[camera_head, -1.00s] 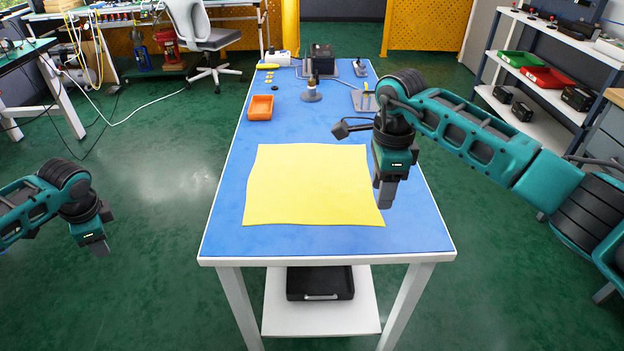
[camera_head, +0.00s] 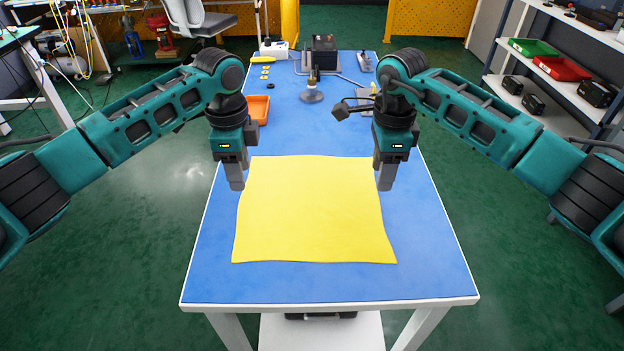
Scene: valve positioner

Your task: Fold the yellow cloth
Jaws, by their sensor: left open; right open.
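The yellow cloth (camera_head: 313,212) lies flat and spread out on the blue table top (camera_head: 320,285), with slightly wavy edges. My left gripper (camera_head: 236,186) is open and empty, pointing down at the cloth's left edge near its far left corner. My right gripper (camera_head: 386,186) is open and empty, pointing down at the cloth's right edge near its far right corner. I cannot tell how high the fingertips are above the table.
An orange bin (camera_head: 258,108) stands behind my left gripper. A valve stand (camera_head: 312,88), a black box (camera_head: 323,52) and other small parts sit at the table's far end. The table's near strip is clear. A shelf (camera_head: 570,85) stands at the right.

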